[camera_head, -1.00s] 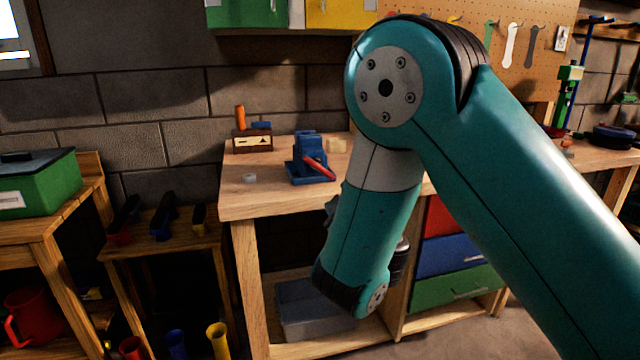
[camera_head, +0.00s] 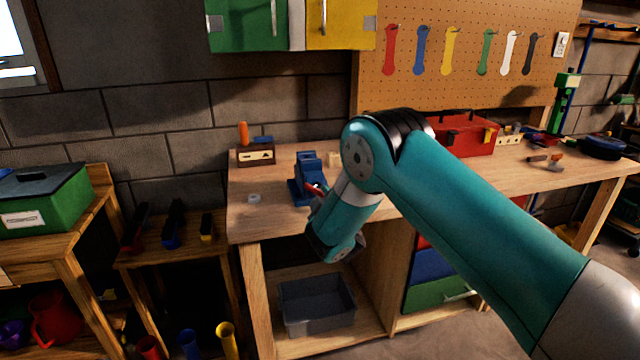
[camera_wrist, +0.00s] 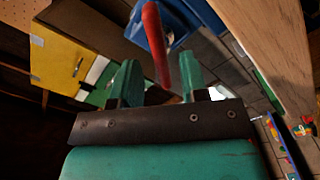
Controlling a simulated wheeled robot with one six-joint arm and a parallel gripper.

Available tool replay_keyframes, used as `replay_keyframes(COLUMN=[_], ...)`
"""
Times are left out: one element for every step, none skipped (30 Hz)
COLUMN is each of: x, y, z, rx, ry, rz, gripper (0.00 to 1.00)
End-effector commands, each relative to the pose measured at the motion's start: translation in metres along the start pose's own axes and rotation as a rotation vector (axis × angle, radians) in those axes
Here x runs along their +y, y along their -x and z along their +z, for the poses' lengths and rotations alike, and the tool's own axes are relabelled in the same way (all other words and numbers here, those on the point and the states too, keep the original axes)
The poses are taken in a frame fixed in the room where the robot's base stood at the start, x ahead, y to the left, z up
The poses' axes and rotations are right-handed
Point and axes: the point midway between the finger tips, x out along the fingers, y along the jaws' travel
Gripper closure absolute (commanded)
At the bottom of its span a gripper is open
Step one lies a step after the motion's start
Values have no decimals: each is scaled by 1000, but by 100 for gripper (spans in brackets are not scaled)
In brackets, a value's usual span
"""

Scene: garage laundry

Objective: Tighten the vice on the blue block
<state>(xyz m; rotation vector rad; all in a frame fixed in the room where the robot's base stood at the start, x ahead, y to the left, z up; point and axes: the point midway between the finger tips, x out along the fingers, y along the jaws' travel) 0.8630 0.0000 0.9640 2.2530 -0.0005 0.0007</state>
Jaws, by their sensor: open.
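The blue vice (camera_head: 304,184) stands on the workbench, left of my arm. Its red handle (camera_head: 314,188) slants down to the right, partly hidden by my arm. In the wrist view the vice (camera_wrist: 178,16) is at the top and the red handle (camera_wrist: 156,45) reaches down into the space between the two teal fingers of my gripper (camera_wrist: 158,76). The fingers are open, one on each side of the handle; I cannot tell whether either touches it. My arm hides the gripper in the head view. I cannot make out a blue block in the vice jaws.
A wooden box with an orange-handled tool (camera_head: 256,155) stands behind the vice, and a small light ring (camera_head: 254,198) lies to its left. A red toolbox (camera_head: 462,136) is farther right. A grey bin (camera_head: 318,318) sits on the shelf below.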

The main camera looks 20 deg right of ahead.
Motion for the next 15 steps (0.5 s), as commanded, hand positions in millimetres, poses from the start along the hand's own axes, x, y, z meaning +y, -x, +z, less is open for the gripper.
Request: replay_keyframes(x=[2,2,2,2,1,1,0,0,0,-1,-1,-1,-1,-1,-1], y=[-8,-11,-15,-18,-20,-23,-24,-25,-26,-26,-27,-27,-27,-27,-27], z=[-1,0,0,0,0,0,0,0,0,0,0,0,0,0,0], rx=[-3,-2,-2,-2,-2,-1,-1,-1,-1,-1,-1,-1,-1,-1,-1], ry=[-2,-2,-1,-2,-1,-1,0,0,1,1,1,1,1,1,1], rz=[2,3,2,2,2,1,0,0,-1,-1,-1,-2,-1,-1,-1], gripper=[60,60,60,60,60,60,60,60,60,60,60,60,60,60,60])
